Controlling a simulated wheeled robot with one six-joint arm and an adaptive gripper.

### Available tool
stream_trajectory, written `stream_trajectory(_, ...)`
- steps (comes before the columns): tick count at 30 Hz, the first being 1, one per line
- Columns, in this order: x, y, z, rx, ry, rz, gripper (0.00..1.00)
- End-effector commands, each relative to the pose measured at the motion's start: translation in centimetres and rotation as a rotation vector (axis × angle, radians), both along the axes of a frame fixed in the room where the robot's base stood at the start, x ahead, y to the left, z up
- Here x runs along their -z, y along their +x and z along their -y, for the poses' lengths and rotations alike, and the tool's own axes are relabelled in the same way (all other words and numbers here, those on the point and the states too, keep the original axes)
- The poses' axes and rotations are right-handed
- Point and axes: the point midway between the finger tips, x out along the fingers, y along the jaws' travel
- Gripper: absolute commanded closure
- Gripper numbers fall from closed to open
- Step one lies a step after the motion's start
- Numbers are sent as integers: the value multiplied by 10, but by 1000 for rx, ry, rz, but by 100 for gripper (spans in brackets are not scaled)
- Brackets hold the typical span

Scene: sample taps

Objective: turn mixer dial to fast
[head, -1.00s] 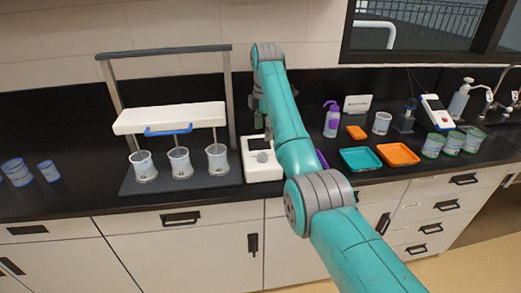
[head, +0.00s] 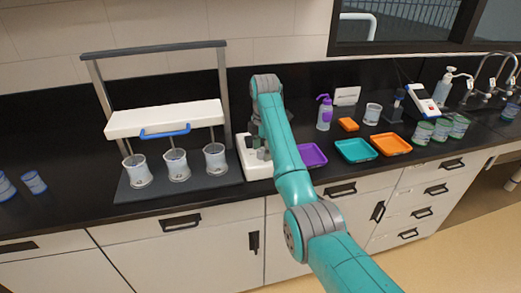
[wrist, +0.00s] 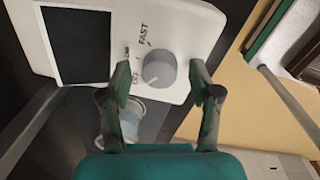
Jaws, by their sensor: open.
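The mixer's white control box (head: 255,168) stands on the dark counter, right of the stirrer stand. In the wrist view its face (wrist: 190,30) has a dark screen, a round grey dial (wrist: 158,68) and the labels FAST and OFF. A pale mark on the dial's lower left side seems to face OFF. My gripper (wrist: 160,73) is open, with one finger on each side of the dial. Gaps show between the fingers and the dial, and I cannot tell their depth. In the head view my arm and gripper (head: 258,145) partly hide the box.
The stirrer stand (head: 95,90) holds a white bar over three beakers, close left of the box. Purple (head: 312,154), teal (head: 356,150) and orange (head: 391,145) trays lie to the right. A wash bottle (head: 324,115) stands behind them. The counter's front edge is close.

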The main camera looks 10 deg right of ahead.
Motion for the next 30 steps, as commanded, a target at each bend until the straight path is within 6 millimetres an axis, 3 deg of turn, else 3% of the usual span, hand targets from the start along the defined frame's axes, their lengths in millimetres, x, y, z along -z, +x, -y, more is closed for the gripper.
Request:
stream_trajectory(2, 0, 0, 0, 0, 0, 0, 37)
stream_trajectory(9, 0, 0, 0, 0, 0, 0, 97)
stream_trajectory(20, 0, 0, -1, 46, 1, 0, 97)
stream_trajectory(30, 0, 0, -1, 280, -1, -1, 97)
